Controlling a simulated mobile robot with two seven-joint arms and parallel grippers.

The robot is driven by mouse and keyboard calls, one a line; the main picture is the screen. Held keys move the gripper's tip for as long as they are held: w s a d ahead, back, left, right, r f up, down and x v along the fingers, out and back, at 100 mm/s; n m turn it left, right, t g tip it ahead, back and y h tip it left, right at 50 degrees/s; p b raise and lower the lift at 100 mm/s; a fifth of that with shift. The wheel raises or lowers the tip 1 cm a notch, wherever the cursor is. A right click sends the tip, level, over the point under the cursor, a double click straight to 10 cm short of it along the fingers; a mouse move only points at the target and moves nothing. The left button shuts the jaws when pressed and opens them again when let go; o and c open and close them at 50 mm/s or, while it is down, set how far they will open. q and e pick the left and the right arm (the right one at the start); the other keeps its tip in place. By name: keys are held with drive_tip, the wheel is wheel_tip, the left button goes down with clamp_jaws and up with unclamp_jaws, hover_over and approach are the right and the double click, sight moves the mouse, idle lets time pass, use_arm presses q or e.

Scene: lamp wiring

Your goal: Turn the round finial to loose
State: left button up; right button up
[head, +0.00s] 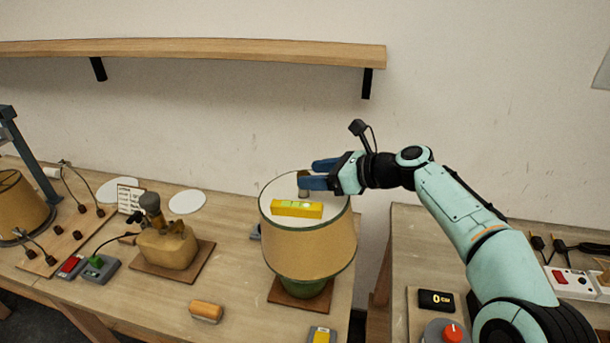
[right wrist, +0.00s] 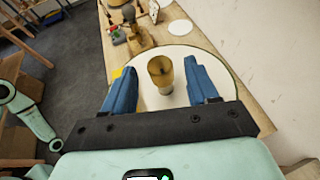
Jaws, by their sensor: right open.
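The round finial (right wrist: 160,72) is a small brass-coloured knob on top of the tan lampshade (head: 310,243). In the right wrist view it stands between the two blue fingers of my right gripper (right wrist: 162,88), with a gap on both sides. In the head view the finial (head: 304,180) is partly hidden by the right gripper (head: 312,173), which reaches in from the right, open, over the shade's white top. A yellow spirit level (head: 297,209) lies on the shade top in front of the finial. My left gripper is not in view.
A lamp base on a wooden board (head: 167,245), a red switch (head: 71,265) and a green switch (head: 100,267) stand to the left. A wooden-topped block (head: 206,311) lies in front. A second table (head: 400,230) is at right. A shelf (head: 200,50) runs along the wall.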

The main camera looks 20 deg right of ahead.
drive_tip(key=v, duration=0.9)
drive_tip(key=shift+s+d+r, duration=0.2)
drive_tip(key=shift+s+d, duration=0.05)
drive_tip(key=shift+s, duration=0.05)
